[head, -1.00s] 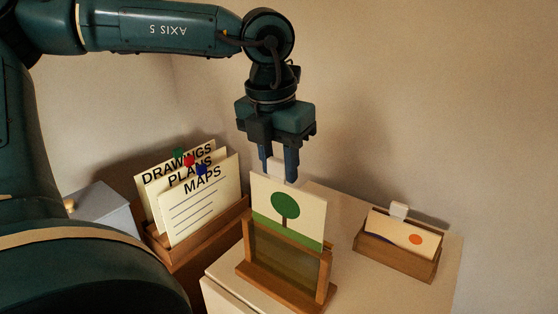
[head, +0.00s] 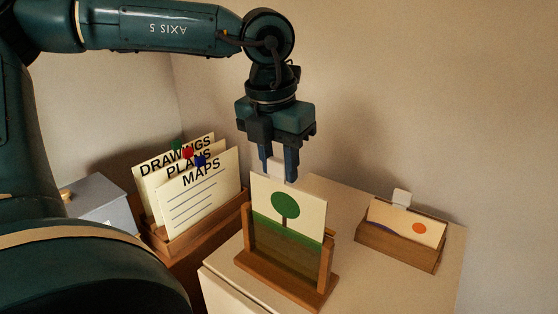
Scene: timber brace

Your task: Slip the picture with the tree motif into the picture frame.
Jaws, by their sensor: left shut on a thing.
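The picture with the tree motif (head: 285,206) stands upright in the wooden picture frame (head: 325,270). Its lower part is behind the frame's clear front, between the side posts, and its upper part sticks out above. My left gripper (head: 280,172) points down and is shut on the white tab at the picture's top edge. The frame stands on the pale cabinet top. My right gripper is not in view.
A wooden holder (head: 404,247) with a picture with an orange dot (head: 419,228) stands at the right. A wooden rack (head: 190,235) with cards marked DRAWINGS, PLANS and MAPS stands at the left, near a grey box (head: 98,200).

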